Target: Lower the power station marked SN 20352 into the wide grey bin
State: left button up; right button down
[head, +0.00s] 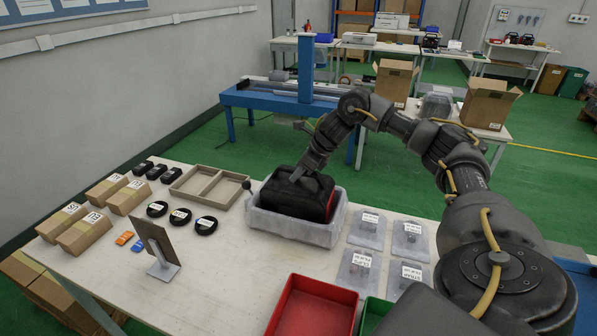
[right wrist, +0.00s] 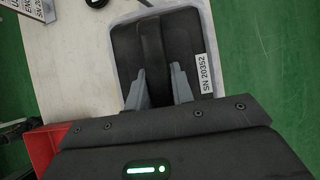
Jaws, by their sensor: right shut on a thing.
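The power station (head: 288,198) is a black case with a red side. It sits upright, mostly inside the wide grey bin (head: 300,230) on the table, its top above the rim. In the right wrist view the station (right wrist: 187,45) bears a white label reading SN 20352, and the bin's pale rim (right wrist: 209,25) surrounds it. My right gripper (head: 297,178) reaches down onto its top. In the right wrist view its two fingers (right wrist: 159,84) are shut on the station's handle (right wrist: 152,50). The bin floor is hidden, so I cannot tell whether the station touches it. My left gripper is not in view.
A red bin (head: 312,308) stands in front of the grey bin. Labelled clear bags (head: 368,228) lie to the right. A beige divided tray (head: 207,187), black rolls (head: 181,217), boxes (head: 86,232) and a tilted panel on a stand (head: 157,245) lie left.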

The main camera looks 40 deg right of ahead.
jog(key=shift+w+r, duration=0.15)
jog(key=shift+r, duration=0.15)
jog(key=c, duration=1.5)
grip_release()
jog(key=o, duration=0.4)
jog(key=shift+s+a, duration=0.15)
jog(key=shift+s, duration=0.05)
jog(key=shift+s+f, duration=0.15)
jog(key=shift+f, duration=0.25)
notch_tip(320, 180, up, 13)
jog(key=p, duration=1)
jog(key=shift+f, duration=0.2)
notch_tip(320, 180, up, 10)
jog(key=p, duration=0.9)
jog(key=shift+f, duration=0.1)
